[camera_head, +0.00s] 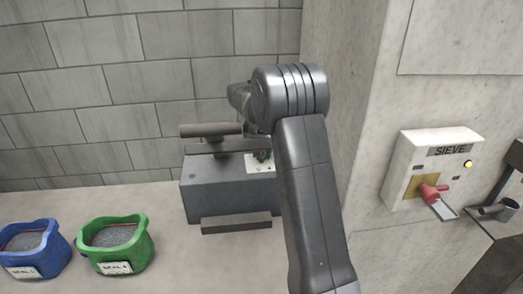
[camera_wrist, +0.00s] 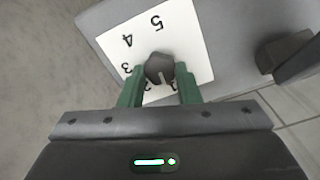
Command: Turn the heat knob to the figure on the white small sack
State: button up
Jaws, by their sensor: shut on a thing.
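The heat knob (camera_wrist: 157,66) is a dark, many-sided knob on a white dial plate (camera_wrist: 188,40) in the wrist view. The figures 5 and 4 read clearly there; those lower down are partly covered by the fingers. A pale pointer line on the knob points down in the picture, toward my gripper body. My gripper (camera_wrist: 159,72) has its green fingers on both sides of the knob, shut on it. In the head view, the grey heater box (camera_head: 205,204) bears the dial, and my arm hides most of the gripper. No white small sack is in view.
A blue sack (camera_head: 62,256) and a green sack (camera_head: 147,246), both labelled and filled with grey grains, stand left of the box. A SIEVE switch box (camera_head: 403,174) with a red handle (camera_head: 430,193) is on the right wall.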

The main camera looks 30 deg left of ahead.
aim_at(262, 155)
jog(key=m+p, duration=0.2)
jog(key=m, duration=0.2)
jog(key=shift+d+r+m, duration=0.1)
jog(key=shift+r+m, duration=0.05)
jog(key=shift+m, duration=0.25)
jog(key=shift+m+p, duration=0.55)
jog(key=shift+m, duration=1.55)
jog(key=o, duration=1)
notch_tip(262, 155, up, 14)
jog(key=shift+f+b, duration=0.2)
jog(key=shift+b, duration=0.35)
jog(key=shift+f, duration=0.1)
